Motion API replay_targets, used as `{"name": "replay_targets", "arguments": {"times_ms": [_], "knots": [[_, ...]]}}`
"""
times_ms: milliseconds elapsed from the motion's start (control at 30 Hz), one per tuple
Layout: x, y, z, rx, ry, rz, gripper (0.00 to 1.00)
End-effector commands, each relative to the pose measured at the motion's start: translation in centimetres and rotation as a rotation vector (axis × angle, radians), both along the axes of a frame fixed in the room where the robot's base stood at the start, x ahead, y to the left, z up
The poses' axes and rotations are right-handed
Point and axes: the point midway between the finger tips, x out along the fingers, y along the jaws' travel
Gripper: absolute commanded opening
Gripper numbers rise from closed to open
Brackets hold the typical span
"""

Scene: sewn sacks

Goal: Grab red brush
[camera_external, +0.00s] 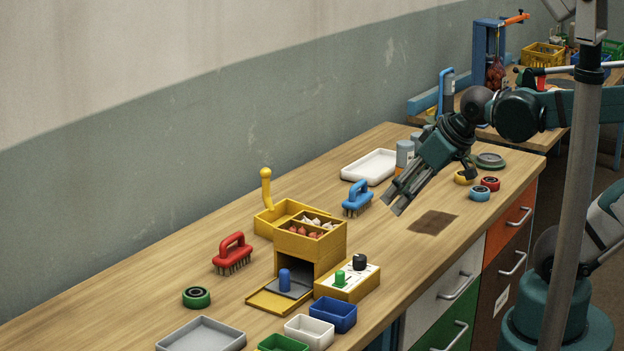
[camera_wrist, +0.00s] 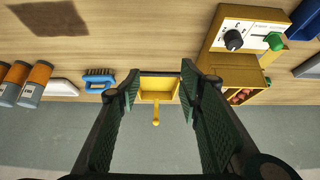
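The red brush (camera_external: 233,254) stands bristles down on the wooden workbench, left of the yellow box, with its handle upward. It does not show in the wrist view. My gripper (camera_external: 393,203) is above the bench, right of the blue brush (camera_external: 357,198) and well away from the red brush. In the wrist view its two fingers (camera_wrist: 159,72) are apart with nothing held between them. The yellow tray with an upright handle (camera_wrist: 157,90) shows beyond the gap. The blue brush (camera_wrist: 100,80) is to the left there.
A yellow box with a drawer-like opening (camera_external: 312,245) stands between my gripper and the red brush. A control box (camera_external: 347,283) is beside it. A green ring (camera_external: 196,297) lies near the red brush. Small bins (camera_external: 310,330) line the front. A white tray (camera_external: 370,167) is behind.

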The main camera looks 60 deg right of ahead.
Motion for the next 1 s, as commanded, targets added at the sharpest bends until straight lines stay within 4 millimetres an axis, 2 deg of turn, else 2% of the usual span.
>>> {"name": "replay_targets", "arguments": {"times_ms": [33, 100, 567, 767, 1000], "knots": [[0.0, 0.0, 0.0, 0.000, 0.000, 0.000, 0.37], [0.0, 0.0, 0.0, 0.000, 0.000, 0.000, 0.46], [0.3, 0.1, 0.3, 0.008, 0.005, -0.008, 0.46], [1.4, 0.6, 1.2, 0.042, 0.025, -0.046, 0.46], [3.9, 1.6, 2.8, 0.112, 0.072, -0.135, 0.46]]}}
